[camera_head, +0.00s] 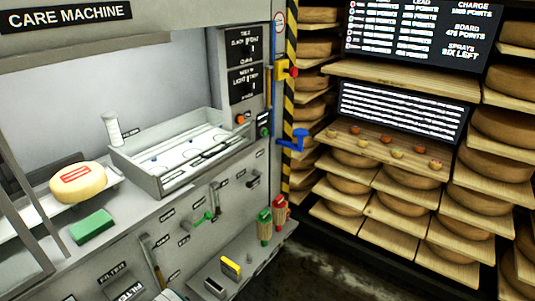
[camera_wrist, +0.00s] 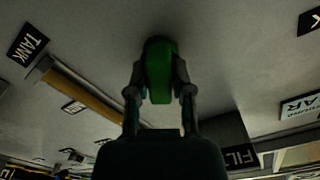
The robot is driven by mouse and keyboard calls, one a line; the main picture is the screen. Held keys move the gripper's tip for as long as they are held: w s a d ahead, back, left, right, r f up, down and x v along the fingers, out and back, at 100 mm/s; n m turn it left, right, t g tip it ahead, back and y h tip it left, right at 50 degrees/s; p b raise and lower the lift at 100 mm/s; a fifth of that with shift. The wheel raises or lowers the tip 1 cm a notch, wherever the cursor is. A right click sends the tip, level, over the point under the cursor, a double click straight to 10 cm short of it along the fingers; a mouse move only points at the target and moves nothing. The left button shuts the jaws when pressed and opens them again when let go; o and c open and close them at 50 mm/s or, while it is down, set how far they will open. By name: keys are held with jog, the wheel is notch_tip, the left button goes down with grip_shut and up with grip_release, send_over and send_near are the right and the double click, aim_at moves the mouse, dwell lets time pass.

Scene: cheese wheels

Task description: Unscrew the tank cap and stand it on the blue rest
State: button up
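My gripper (camera_wrist: 159,78) shows in the wrist view, with its two fingers on either side of a rounded green piece. No gap shows between the fingers and this green piece (camera_wrist: 158,70), which looks like the tank cap. It stands against a grey panel, near a TANK label (camera_wrist: 28,44); whether it is seated or free cannot be told. In the head view a blue bracket (camera_head: 299,139) juts from the striped post; it may be the blue rest.
Beside the TANK label runs a brown strip (camera_wrist: 88,98). The machine front carries a green-handled fitting (camera_head: 203,218) and several small labels. A low shelf holds red and green bottles (camera_head: 272,220) and a yellow block (camera_head: 231,268). Cheese shelves (camera_head: 390,200) stand at the right.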

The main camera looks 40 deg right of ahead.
jog(key=o, duration=0.4)
jog(key=shift+f, duration=0.1)
jog(key=v, duration=1.1)
jog(key=shift+s+d, duration=0.1)
jog(key=shift+s, duration=0.3)
jog(key=shift+w, duration=0.1)
jog(key=shift+c, duration=0.4)
jog(key=shift+x, duration=5.85)
